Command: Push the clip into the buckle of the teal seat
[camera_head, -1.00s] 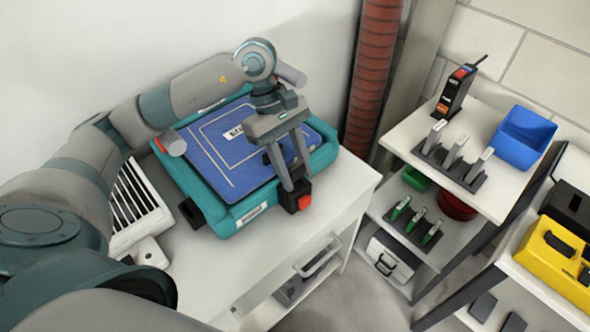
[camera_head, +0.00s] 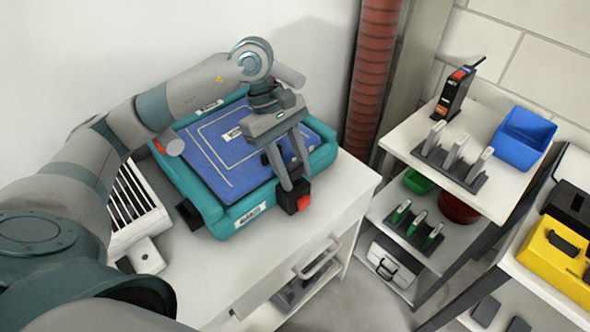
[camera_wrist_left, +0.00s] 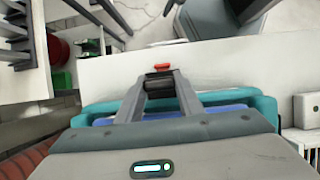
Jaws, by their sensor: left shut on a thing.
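The teal seat (camera_head: 328,158) with its blue pad (camera_head: 222,165) lies on the white cabinet top. At its front right corner is the black buckle (camera_head: 291,203) with a red button (camera_head: 304,203). The red button also shows in the left wrist view (camera_wrist_left: 162,68). My left gripper (camera_head: 297,187) points down at the buckle, its fingertips right at the buckle's top. It is shut on a dark piece between the fingertips (camera_wrist_left: 158,82), which I take for the clip. The fingers mostly hide it, so I cannot tell how deep it sits in the buckle. My right gripper is not in view.
A white slatted unit (camera_head: 130,205) stands left of the seat. A red ribbed pipe (camera_head: 372,85) rises behind the cabinet. Shelves at the right hold a blue bin (camera_head: 525,138) and a yellow case (camera_head: 555,262). The cabinet top (camera_head: 345,190) right of the buckle is clear.

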